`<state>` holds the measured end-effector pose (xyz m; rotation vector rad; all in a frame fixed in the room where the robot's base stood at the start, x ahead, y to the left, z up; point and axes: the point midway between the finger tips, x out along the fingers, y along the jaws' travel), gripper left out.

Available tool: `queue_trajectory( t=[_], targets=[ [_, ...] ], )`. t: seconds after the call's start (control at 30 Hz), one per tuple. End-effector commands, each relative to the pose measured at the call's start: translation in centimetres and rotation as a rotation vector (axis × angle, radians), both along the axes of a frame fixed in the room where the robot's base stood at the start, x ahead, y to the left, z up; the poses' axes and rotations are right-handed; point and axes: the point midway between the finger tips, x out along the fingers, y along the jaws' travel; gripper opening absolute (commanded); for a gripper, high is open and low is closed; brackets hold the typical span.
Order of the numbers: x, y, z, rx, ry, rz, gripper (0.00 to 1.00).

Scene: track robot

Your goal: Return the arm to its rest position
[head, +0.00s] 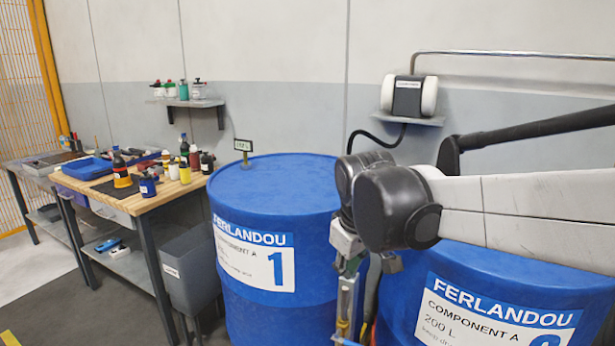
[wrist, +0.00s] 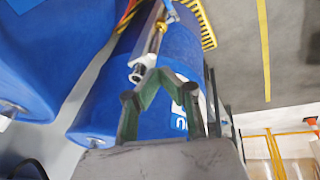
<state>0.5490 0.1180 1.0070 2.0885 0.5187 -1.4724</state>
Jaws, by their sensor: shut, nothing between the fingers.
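My arm (head: 530,205) reaches in from the right in the head view, its dark wrist joint (head: 395,205) in front of the drums. My gripper (wrist: 158,76) shows in the wrist view: its green fingers are together at the tips, with nothing between them. In the head view the fingers cannot be made out clearly. In the wrist view a silver tube (wrist: 147,52) lies just beyond the fingertips in the picture; I cannot tell whether they touch.
Blue drum 1 (head: 270,190) stands left of my wrist, another blue drum (head: 490,280) below my arm. A workbench (head: 160,198) with bottles and a blue tray (head: 87,168) is at left. A wall unit (head: 408,97) and rail (head: 510,55) are behind. Floor at lower left is clear.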

Motion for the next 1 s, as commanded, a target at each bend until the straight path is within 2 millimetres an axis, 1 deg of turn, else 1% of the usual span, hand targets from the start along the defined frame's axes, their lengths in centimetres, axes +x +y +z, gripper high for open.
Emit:
queue_trajectory(
  t=[0.03, 0.1, 0.3, 0.47, 0.6, 0.7, 0.8, 0.9, 1.0],
  targets=[
    [-1.3, -1.2, 0.5, 0.015, -0.013, -0.036, 0.0],
    [-2.9, -2.5, 0.9, 0.038, -0.035, -0.085, 0.0],
    [-7.3, -5.8, 1.4, 0.108, -0.097, -0.23, 0.0],
    [-10.9, -8.1, 1.1, 0.165, -0.149, -0.344, 0.0],
    [-13.8, -9.7, 0.4, 0.216, -0.194, -0.441, 0.0],
    [-15.5, -10.6, -0.3, 0.248, -0.223, -0.502, 0.0],
    [-16.8, -11.2, -0.8, 0.274, -0.244, -0.549, 0.0],
    [-17.6, -11.6, -1.3, 0.29, -0.26, -0.579, 0.0],
    [-17.9, -11.8, -1.5, 0.299, -0.267, -0.594, 0.0]
  ],
)
